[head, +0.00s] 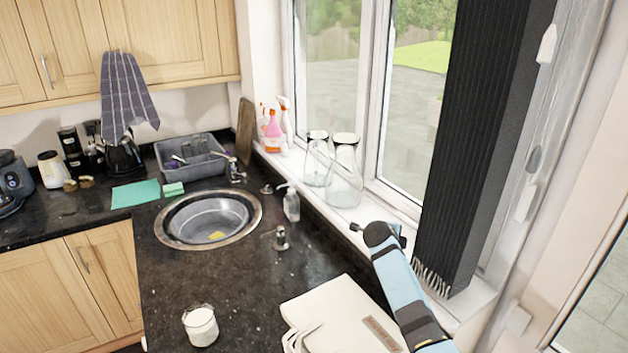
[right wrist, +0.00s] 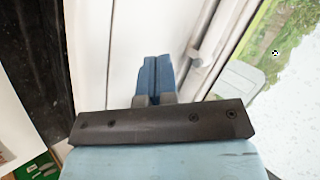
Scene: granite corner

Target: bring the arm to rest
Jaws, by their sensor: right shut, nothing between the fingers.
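My right gripper (right wrist: 155,62) shows in the right wrist view, its two blue fingers pressed together with nothing between them. Behind the fingertips is a pale white surface, and no object touches them. In the head view my right arm (head: 402,290), pale blue with black bands, rises from the bottom edge to a dark end near the window sill. I cannot make out the right gripper's fingers there. My left arm and gripper are not in view.
A black blind (head: 478,150) hangs close to the right of my arm. Glass jars (head: 345,180) stand on the sill. A white box-like object (head: 340,318) and a white-filled glass (head: 201,326) are on the dark counter (head: 240,300). The sink (head: 208,219) lies farther back.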

